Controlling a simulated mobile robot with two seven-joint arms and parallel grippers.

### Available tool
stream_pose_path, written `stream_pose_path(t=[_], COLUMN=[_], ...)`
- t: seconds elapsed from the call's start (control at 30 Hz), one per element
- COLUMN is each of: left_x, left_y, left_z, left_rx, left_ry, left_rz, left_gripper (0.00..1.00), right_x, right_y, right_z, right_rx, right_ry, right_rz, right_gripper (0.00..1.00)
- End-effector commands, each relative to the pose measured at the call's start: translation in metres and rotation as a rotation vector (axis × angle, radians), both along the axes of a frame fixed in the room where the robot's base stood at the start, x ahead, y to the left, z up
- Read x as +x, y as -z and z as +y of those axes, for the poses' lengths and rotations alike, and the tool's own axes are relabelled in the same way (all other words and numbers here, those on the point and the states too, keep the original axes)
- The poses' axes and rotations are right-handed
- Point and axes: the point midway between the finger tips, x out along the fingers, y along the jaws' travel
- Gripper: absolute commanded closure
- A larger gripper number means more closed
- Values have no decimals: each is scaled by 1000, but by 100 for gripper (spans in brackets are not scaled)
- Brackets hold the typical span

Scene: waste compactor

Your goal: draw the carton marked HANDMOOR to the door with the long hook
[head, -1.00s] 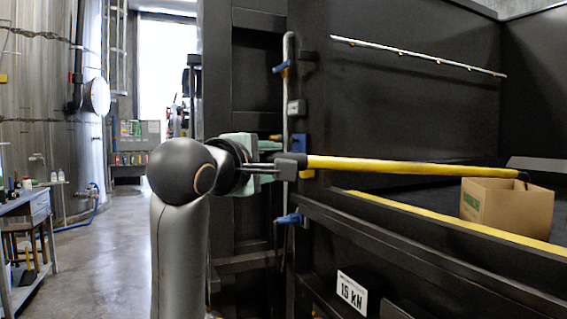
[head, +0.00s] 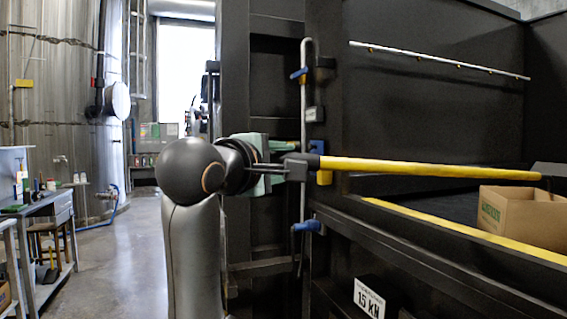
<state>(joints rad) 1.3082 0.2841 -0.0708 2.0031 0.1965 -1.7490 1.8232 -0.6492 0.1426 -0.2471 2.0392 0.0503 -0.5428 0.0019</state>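The open-topped brown carton (head: 523,215) stands inside the compactor at the right, behind the yellow-striped sill. Green lettering on its left face is too small to read. The long hook (head: 430,168) has a yellow pole reaching from my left gripper across the sill to above the carton. Its dark end is at the carton's far rim; I cannot tell whether it touches. My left gripper (head: 295,168) is shut on the hook's dark handle end, in front of the compactor's door frame. My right gripper is not in view.
The yellow-striped sill (head: 470,234) crosses in front of the carton. A vertical latch rod with blue handles (head: 305,227) stands close beside my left gripper. A 15 kN sign (head: 369,298) is below. A workbench (head: 40,215) stands left, with open floor (head: 115,260) between.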

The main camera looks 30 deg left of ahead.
Motion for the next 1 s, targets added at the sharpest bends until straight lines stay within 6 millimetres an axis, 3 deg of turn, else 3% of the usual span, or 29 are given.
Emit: stream_pose_path(t=[0.03, 0.63, 1.0], left_x=[0, 5, 9], left_y=[-11, -57, -85], left_z=[0, -5, -8], left_rx=[-5, -5, -6], left_ry=[0, 2, 1], left_rz=[-9, -10, -9], left_gripper=[100, 100, 100], right_x=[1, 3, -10], right_y=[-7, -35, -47], right_z=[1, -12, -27], right_rx=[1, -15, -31], right_ry=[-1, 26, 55], right_rz=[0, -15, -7], right_gripper=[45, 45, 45])
